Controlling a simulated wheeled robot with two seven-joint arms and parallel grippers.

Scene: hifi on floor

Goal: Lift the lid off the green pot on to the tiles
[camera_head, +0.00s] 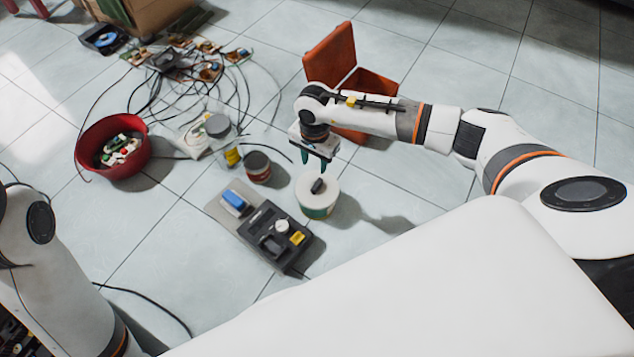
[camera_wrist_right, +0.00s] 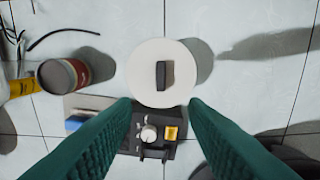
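The green pot (camera_head: 318,212) stands on the tiles right of the middle, in the head view. Its round white lid (camera_head: 310,196) sits on top and has a dark bar handle (camera_head: 318,186). In the right wrist view the lid (camera_wrist_right: 162,88) covers the pot from above, with the handle (camera_wrist_right: 161,75) upright in the picture. My right gripper (camera_head: 316,168) is above the lid, apart from it. Its two green fingers are spread with nothing between them, as the wrist view (camera_wrist_right: 160,105) shows. My left arm (camera_head: 50,260) shows at the left edge; its gripper is out of view.
A dark red tin (camera_head: 257,168), a clear jar (camera_head: 222,140), a red bowl (camera_head: 88,150) and tangled cables stand left. An open red box (camera_head: 372,85) is behind. Tiles right of the pot are clear.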

